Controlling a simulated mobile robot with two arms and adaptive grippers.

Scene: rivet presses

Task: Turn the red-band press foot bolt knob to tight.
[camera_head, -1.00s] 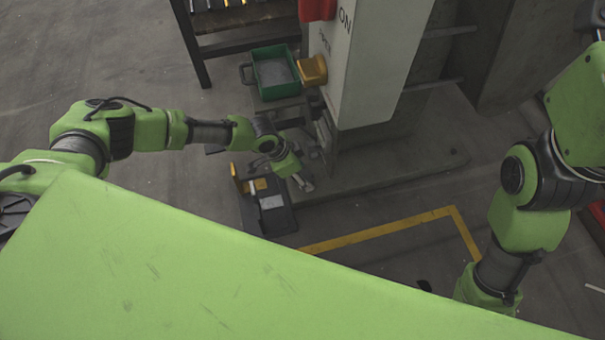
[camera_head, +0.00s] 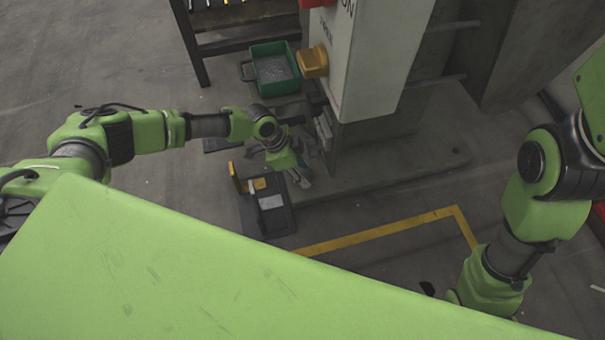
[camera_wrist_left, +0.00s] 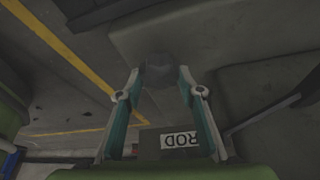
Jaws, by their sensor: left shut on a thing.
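My left gripper (camera_head: 302,178) is low beside the foot of a press (camera_head: 362,75) with a white panel. In the left wrist view, its two fingers (camera_wrist_left: 160,82) are closed on the sides of a dark, faceted knob (camera_wrist_left: 158,67). The knob sits close to the edge of the grey base. The knob cannot be made out in the head view. No mark of tight or loose is readable. A red part (camera_head: 316,3) shows at the top edge on the press.
A black pedal-like unit (camera_head: 268,218) with a yellow piece lies on the floor beside the left gripper. A green bin (camera_head: 288,84) and a yellow box (camera_head: 313,62) are beyond it. A "ROD" label (camera_wrist_left: 181,140) shows in the wrist view. Floor near the yellow line (camera_head: 375,232) is clear.

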